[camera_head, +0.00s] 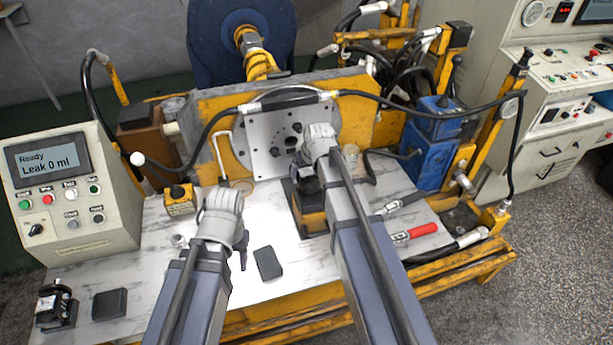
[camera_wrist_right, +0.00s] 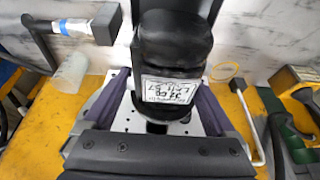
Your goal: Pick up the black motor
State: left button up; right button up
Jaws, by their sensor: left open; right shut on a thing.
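The black motor with a handwritten white label (camera_wrist_right: 170,88) sits between my right gripper's fingers (camera_wrist_right: 155,118) in the right wrist view. In the head view my right gripper (camera_head: 319,138) is in front of the pale drilled plate (camera_head: 262,150), and its arm hides part of what it holds. A black part (camera_head: 308,187) shows just below it, above a yellow-sided block (camera_head: 310,222). I cannot tell whether the motor touches the plate. My left gripper (camera_head: 222,200) is open over the bench, left of the block. A second black unit with a white label (camera_head: 57,306) stands at the bench's near left.
A control box (camera_head: 75,195) reading "Ready, Leak 0 ml" stands at left. Dark pads (camera_head: 268,263) and a red-handled tool (camera_head: 412,233) lie on the bench. A black hose (camera_head: 430,97) arches above the plate. A blue unit (camera_head: 430,145) stands at right.

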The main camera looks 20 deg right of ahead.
grip_shut()
jog(key=shift+r, duration=0.1)
jog(key=shift+w+r+p, duration=0.1)
jog(key=shift+r+p, duration=0.05)
jog(key=shift+p, duration=0.15)
notch_tip(320, 180, up, 10)
jog(key=p, duration=0.9)
jog(key=shift+f, duration=0.2)
jog(key=shift+a+f, duration=0.1)
jog(key=shift+a, duration=0.05)
